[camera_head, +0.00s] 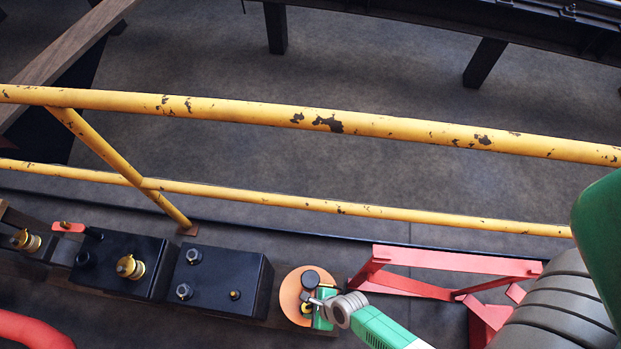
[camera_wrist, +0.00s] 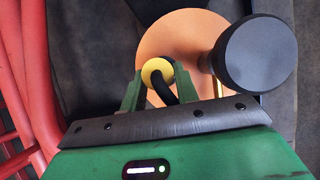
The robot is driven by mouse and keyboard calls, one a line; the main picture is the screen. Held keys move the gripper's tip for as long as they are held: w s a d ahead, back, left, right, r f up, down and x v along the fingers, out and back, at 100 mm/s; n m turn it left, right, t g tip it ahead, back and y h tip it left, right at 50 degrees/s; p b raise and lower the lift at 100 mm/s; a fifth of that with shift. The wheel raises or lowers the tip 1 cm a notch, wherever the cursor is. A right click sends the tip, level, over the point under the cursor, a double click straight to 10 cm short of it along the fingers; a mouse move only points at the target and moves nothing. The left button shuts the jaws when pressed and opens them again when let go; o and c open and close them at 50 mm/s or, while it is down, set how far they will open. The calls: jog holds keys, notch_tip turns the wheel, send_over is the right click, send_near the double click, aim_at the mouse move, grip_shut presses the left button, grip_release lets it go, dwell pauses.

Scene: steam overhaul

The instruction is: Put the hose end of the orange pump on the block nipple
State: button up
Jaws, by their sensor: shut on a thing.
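The orange pump (camera_head: 293,290) shows as an orange disc with a dark round knob (camera_head: 310,279); both also show in the wrist view, the disc (camera_wrist: 165,32) behind the fingers and the knob (camera_wrist: 256,54) to their right. My gripper (camera_wrist: 158,80) is shut on the yellow hose end (camera_wrist: 152,68), with black hose (camera_wrist: 186,88) running from it. In the head view my gripper (camera_head: 319,310) is over the pump's right side. Left of the pump, a black block (camera_head: 222,268) carries grey fittings and a small brass one (camera_head: 235,295); another block (camera_head: 108,258) carries a brass fitting (camera_head: 130,267). I cannot tell which is the nipple.
A yellow railing (camera_head: 330,122) crosses behind the blocks, with a lower rail (camera_head: 330,207). A red frame (camera_head: 440,260) stands right of the pump and also shows at left in the wrist view (camera_wrist: 20,90). A red-handled fitting (camera_head: 68,227) is far left.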

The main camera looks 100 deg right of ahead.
jog(key=shift+r+p, duration=2.2)
jog(key=shift+r, duration=0.15)
jog(key=shift+f, duration=0.15)
